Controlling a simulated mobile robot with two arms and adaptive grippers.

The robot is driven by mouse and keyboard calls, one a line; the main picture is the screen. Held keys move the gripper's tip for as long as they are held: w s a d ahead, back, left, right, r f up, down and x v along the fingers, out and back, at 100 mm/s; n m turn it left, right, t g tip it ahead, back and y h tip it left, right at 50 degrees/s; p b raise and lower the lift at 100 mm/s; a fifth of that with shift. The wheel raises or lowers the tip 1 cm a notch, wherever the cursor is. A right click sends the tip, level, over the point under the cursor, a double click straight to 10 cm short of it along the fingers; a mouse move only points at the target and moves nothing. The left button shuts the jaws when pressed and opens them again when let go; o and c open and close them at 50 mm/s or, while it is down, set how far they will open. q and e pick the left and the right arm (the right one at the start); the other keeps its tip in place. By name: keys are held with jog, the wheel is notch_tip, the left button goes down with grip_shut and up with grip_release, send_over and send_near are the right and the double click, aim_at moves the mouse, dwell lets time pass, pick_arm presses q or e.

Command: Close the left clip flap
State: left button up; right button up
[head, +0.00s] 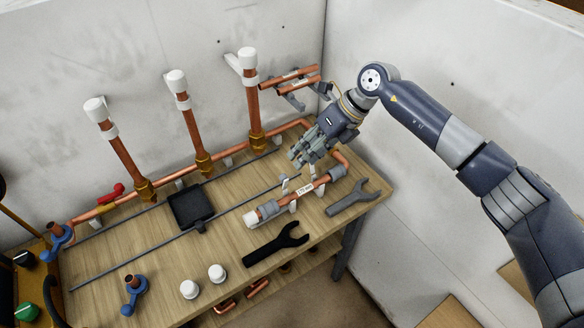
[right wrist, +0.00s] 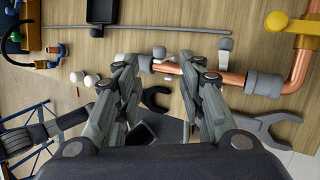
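A horizontal copper pipe (head: 304,190) with a white label lies in clips at the right of the bench; it also shows in the right wrist view (right wrist: 236,78). The left clip flap (head: 284,183) is pale and stands up behind the pipe; it appears in the right wrist view (right wrist: 159,52), between my fingers. A second pale flap (right wrist: 225,44) stands up farther right. My right gripper (head: 296,158) is above and behind the pipe. Its fingers (right wrist: 153,66) are spread, with nothing held between them. I cannot tell whether they touch the left flap. My left gripper is not visible.
A black wrench (head: 275,245) and a grey wrench (head: 352,197) lie in front of the pipe. White caps (head: 217,273) and a black tray (head: 190,206) stand farther left. Upright capped pipes (head: 186,120) line the wall behind.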

aim_at(285, 175)
jog(key=p+x, duration=0.2)
jog(key=x, duration=0.5)
jog(key=shift+f, duration=0.1)
jog(key=shift+a+f, duration=0.4)
jog(key=shift+f, duration=0.05)
grip_shut()
